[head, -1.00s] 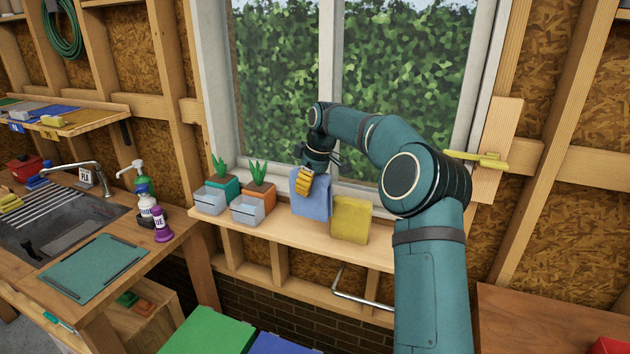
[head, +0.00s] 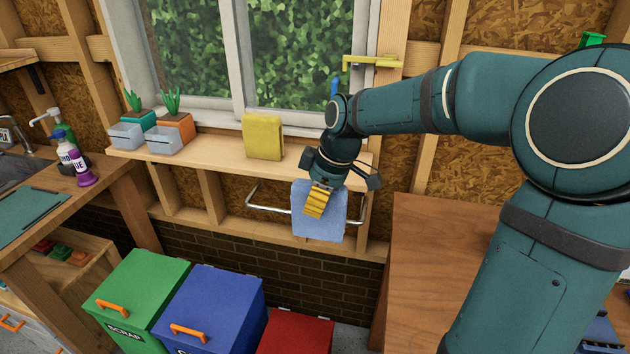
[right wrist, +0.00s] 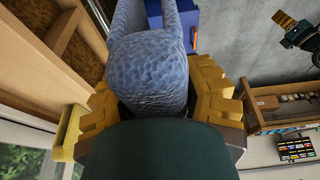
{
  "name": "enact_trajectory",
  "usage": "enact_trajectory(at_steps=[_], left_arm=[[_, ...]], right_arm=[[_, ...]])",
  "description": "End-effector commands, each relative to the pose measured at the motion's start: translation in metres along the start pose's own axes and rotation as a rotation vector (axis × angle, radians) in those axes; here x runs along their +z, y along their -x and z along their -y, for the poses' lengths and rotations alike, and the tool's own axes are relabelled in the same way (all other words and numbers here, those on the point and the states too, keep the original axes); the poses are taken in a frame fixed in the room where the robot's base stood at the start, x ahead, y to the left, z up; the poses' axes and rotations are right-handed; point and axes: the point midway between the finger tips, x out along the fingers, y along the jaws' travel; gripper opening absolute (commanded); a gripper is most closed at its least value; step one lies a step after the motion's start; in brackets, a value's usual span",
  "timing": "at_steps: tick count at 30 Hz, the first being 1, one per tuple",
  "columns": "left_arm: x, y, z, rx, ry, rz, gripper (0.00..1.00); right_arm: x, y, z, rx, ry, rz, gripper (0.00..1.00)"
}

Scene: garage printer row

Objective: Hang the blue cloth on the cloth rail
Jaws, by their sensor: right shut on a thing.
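The blue cloth (head: 320,222) hangs folded from my right gripper (head: 314,204), whose yellow fingers are shut on its upper part. In the right wrist view the cloth (right wrist: 148,70) sits between both fingers (right wrist: 155,105). The silver cloth rail (head: 266,208) is fixed below the window shelf. The cloth covers its middle-right part, and a short end shows to the right of the cloth. I cannot tell whether the cloth touches the rail or is only in front of it. What appears to be my left gripper (right wrist: 297,33) shows small at the right wrist view's upper right; its jaws are unclear.
Planters (head: 165,140) stand farther left. Green (head: 140,285), blue (head: 215,305) and red (head: 297,335) bins stand below. A wooden bench (head: 430,255) is at the right.

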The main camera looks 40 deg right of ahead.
Motion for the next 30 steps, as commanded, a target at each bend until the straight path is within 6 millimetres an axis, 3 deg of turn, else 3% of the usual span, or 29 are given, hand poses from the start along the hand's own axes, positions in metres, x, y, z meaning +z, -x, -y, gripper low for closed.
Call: enact_trajectory(at_steps=[8, 30], left_arm=[[0.001, -0.002, 0.001, 0.0, 0.0, 0.002, 0.0], [-0.002, 0.013, -0.005, -0.001, 0.002, -0.002, 0.0]], right_arm=[[0.005, -0.004, 0.005, -0.003, 0.003, -0.002, 0.04], [0.004, -0.004, -0.047, -0.004, 0.003, -0.002, 0.04]])
